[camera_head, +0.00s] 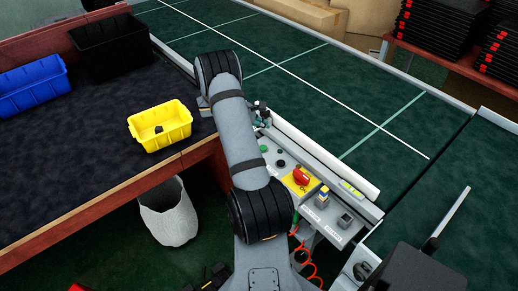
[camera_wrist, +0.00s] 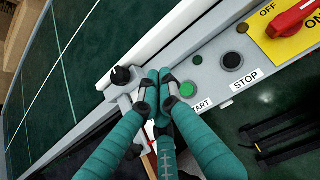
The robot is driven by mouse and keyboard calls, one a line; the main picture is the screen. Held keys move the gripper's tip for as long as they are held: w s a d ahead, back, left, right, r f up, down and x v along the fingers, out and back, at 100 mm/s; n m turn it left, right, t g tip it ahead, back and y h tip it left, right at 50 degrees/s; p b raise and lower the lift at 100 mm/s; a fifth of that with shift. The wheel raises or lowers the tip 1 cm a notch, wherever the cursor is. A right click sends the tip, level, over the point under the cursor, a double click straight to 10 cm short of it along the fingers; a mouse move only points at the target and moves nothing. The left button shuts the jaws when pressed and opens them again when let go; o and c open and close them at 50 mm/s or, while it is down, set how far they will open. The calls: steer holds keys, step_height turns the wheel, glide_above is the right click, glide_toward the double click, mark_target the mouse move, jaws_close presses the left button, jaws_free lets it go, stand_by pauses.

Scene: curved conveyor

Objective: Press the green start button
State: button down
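The green start button (camera_wrist: 187,89) sits on the grey control panel (camera_wrist: 205,60) by a partly covered label ending in "ART". It also shows in the head view (camera_head: 265,148) near the panel's far end. My gripper (camera_wrist: 158,78) has teal fingers with grey tips drawn together, with nothing visible between them. In the wrist view the tips are just left of the green button and overlap the panel's edge; whether they touch the panel I cannot tell. In the head view my gripper (camera_head: 262,113) is small, partly hidden by my arm, and beyond the button.
A black stop button (camera_wrist: 231,61) and a red switch (camera_wrist: 293,17) on a yellow plate share the panel. A white rail (camera_head: 325,160) borders the green conveyor (camera_head: 350,110). A yellow bin (camera_head: 165,141) stands on the table to the left.

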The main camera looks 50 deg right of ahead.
step_height(320, 180, down, 9)
steer(key=b, duration=0.7)
steer(key=shift+r, duration=0.1)
stand_by(1.4)
steer(key=shift+f+b, duration=0.45)
steer(key=shift+f+b, duration=0.4)
stand_by(0.5)
steer(key=shift+r, duration=0.15)
steer(key=shift+r+p, duration=0.6)
steer(key=shift+r, duration=0.1)
steer(key=shift+r+p, duration=1.9)
steer(key=shift+r, duration=0.6)
